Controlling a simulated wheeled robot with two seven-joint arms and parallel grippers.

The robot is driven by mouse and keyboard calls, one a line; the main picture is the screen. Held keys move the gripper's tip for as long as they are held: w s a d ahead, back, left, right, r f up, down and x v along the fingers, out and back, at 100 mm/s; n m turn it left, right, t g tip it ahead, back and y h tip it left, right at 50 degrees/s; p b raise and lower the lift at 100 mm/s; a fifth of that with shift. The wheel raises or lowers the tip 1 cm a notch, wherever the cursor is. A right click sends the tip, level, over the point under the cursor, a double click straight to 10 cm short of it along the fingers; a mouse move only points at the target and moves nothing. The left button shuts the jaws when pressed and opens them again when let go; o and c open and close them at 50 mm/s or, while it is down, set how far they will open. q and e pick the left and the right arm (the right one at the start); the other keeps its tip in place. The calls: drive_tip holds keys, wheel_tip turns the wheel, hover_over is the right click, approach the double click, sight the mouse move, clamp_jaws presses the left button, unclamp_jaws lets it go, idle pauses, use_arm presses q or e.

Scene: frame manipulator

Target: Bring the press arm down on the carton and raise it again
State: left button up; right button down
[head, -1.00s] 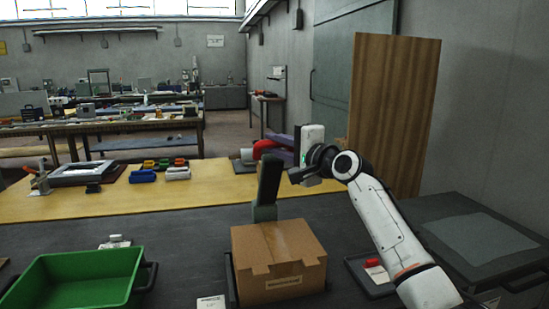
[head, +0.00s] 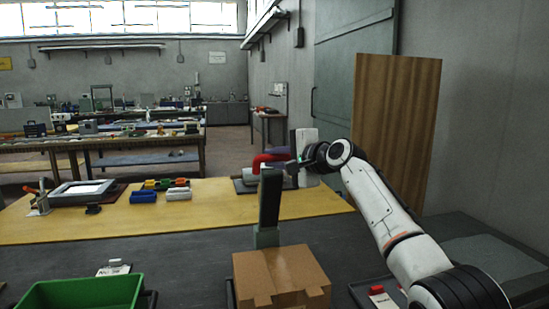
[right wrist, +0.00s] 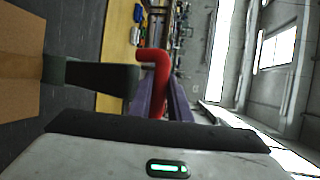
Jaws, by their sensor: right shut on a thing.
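The brown carton (head: 282,276) stands upright on the dark bench, cut off by the bottom edge of the head view; its side also shows in the right wrist view (right wrist: 20,70). The press's dark bar (head: 269,200) rises behind the carton, and in the right wrist view the bar (right wrist: 95,77) reaches past the carton. A red handle (head: 262,160) is near the bar's top; it shows as a bent tube in the right wrist view (right wrist: 152,56). My right gripper (head: 287,164) is shut on the red handle, its purple fingers (right wrist: 166,98) around it. My left gripper is not in view.
A green bin (head: 75,292) is left of the carton. A small tray with a red item (head: 377,290) lies to its right, below my right arm.

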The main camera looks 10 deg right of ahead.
drive_tip(key=c, duration=1.9)
unclamp_jaws()
drive_tip(key=shift+w+r, duration=0.1)
drive_tip(key=shift+r, duration=0.55)
drive_tip(key=shift+o, duration=1.3)
drive_tip(key=shift+w+a+f, duration=0.15)
drive_tip(key=shift+w+f, duration=0.15)
drive_tip(key=shift+f, duration=0.05)
drive_tip(key=shift+s, duration=0.15)
drive_tip(key=shift+f, duration=0.1)
drive_tip(key=shift+s+d+b, duration=0.3)
drive_tip(key=shift+s+d, duration=0.05)
drive_tip(key=shift+s, duration=0.05)
drive_tip(key=b+v, duration=0.2)
drive_tip(key=v, duration=0.7)
drive_tip(key=shift+b, duration=0.3)
drive_tip(key=shift+s, duration=0.1)
